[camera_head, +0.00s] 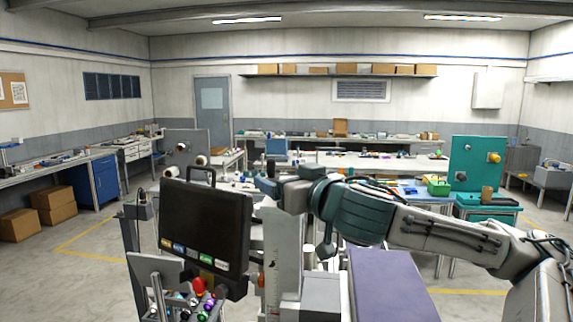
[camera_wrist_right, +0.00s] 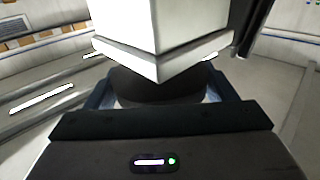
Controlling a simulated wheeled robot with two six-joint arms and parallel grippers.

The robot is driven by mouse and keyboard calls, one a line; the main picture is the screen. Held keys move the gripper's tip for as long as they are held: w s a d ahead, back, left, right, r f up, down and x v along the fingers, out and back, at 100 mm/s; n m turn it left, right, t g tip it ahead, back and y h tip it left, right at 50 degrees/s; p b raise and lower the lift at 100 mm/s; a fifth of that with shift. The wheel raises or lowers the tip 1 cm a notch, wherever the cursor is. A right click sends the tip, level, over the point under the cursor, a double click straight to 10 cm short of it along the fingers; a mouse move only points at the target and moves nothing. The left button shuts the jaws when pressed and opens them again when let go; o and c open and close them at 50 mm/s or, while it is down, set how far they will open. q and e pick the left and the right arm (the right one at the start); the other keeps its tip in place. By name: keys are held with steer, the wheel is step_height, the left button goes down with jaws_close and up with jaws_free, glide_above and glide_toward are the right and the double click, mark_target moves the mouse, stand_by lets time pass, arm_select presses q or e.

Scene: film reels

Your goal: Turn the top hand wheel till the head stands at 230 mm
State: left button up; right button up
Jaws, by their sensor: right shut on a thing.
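A pale upright column (camera_head: 283,250) with fine scale marks along its edge stands in the middle of the head view. My right gripper (camera_head: 266,188) is at the top of this column, reaching in from the right. In the right wrist view its two dark fingers (camera_wrist_right: 160,92) lie on either side of a dark round part, which looks like the top hand wheel (camera_wrist_right: 150,84), and are shut on it. A white block (camera_wrist_right: 155,40) sits against the wheel there. In the head view the gripper hides the wheel. The scale is too small to read. My left gripper is not in view.
A dark screen (camera_head: 205,225) with coloured labels stands just left of the column. Coloured knobs (camera_head: 199,288) sit below it. A purple-grey flat surface (camera_head: 390,285) lies to the right. Workbenches (camera_head: 370,161) line the back. Open floor lies at left.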

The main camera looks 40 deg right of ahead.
stand_by(0.3)
steer(key=o, duration=1)
steer(key=shift+d, duration=0.1)
